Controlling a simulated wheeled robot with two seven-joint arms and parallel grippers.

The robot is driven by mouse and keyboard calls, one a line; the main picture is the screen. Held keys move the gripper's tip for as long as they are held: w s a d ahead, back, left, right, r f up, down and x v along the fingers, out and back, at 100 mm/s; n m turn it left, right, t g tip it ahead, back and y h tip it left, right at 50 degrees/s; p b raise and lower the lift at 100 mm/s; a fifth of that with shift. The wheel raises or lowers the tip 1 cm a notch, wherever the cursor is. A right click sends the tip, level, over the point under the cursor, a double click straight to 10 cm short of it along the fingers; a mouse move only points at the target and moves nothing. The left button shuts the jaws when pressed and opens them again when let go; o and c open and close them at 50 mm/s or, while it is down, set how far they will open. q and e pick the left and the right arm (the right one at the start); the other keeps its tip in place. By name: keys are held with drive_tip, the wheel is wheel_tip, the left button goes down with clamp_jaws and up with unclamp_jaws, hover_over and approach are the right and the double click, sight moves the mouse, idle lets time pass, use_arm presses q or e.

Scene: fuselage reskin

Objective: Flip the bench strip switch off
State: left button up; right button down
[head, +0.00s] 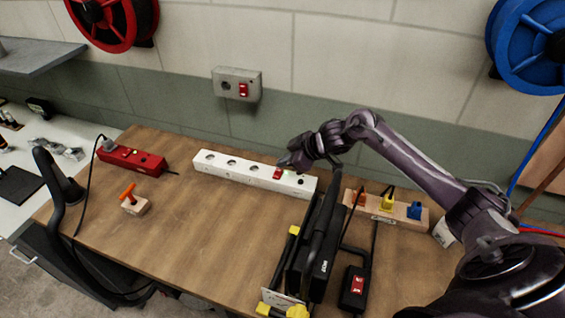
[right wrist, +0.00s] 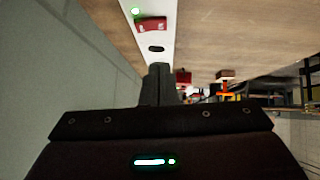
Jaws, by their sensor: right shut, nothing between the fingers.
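The white bench strip (head: 235,172) lies along the back of the wooden bench, with several round sockets and a red rocker switch (head: 278,173) near its right end. In the right wrist view the red switch (right wrist: 151,24) shows with a lit green lamp (right wrist: 135,11) beside it; I cannot tell the rocker's tilt. My right gripper (head: 284,163) is over the strip, close to the switch; contact cannot be made out. In the right wrist view its fingers (right wrist: 160,70) are together and empty, with a dark slot on the strip just beyond them. My left gripper is not in view.
A wall box (head: 237,84) with another red switch hangs behind. A red power box (head: 132,158) and an orange-handled block (head: 134,202) stand left. A black case (head: 312,250), a wooden plug block (head: 386,207) and a black switch box (head: 356,288) crowd the right. Mid-bench is clear.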

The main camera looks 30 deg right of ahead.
drive_tip(key=b+v, duration=0.2)
drive_tip(key=v, duration=0.7)
drive_tip(key=shift+d, duration=0.15)
drive_tip(key=shift+d+f, duration=0.1)
drive_tip(key=shift+f, duration=0.05)
drive_tip(key=shift+w+d+r+b, duration=0.1)
drive_tip(key=shift+w+d+b, duration=0.2)
drive_tip(key=shift+b, duration=2.2)
drive_tip(key=shift+w+d+r+b, duration=0.15)
drive_tip(key=shift+w+b, duration=0.2)
drive_tip(key=shift+b, duration=2.1)
drive_tip(key=shift+a, duration=0.15)
